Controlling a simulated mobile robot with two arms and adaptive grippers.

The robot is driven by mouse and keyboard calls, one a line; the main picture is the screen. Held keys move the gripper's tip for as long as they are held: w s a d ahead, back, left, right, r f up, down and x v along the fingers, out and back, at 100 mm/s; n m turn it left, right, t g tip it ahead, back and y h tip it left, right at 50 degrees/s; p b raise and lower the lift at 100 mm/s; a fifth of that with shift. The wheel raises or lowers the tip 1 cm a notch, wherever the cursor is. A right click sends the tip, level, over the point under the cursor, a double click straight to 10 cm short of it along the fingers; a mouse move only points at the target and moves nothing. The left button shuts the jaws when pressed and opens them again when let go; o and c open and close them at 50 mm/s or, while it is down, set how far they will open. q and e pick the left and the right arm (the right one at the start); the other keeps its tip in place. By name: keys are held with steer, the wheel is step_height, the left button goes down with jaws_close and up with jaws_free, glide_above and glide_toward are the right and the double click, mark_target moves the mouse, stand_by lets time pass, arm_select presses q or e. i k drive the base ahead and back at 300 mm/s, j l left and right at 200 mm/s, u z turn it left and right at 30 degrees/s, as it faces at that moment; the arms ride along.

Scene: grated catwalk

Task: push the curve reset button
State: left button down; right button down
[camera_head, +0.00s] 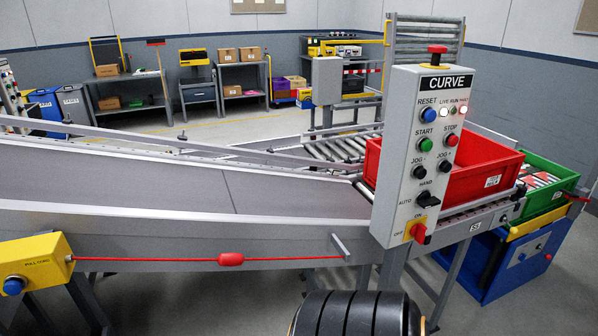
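The grey CURVE control panel (422,158) stands upright right of centre, beside the conveyor. Its blue reset button (429,115) sits at the upper left of the panel face, under the label RESET, and is in clear view. Nothing touches it. Below it are a green start button (427,144) and a red stop button (451,140). Neither of my grippers is in view.
A red mushroom button (437,49) tops the panel; a red-yellow switch (417,232) is at its bottom. A red bin (485,167) stands behind it. The conveyor (180,185) runs left. A red pull cord (160,259) runs from a yellow box (32,262) with another blue button.

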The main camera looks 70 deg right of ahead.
mark_target(429, 115)
steer(key=z, duration=3.05)
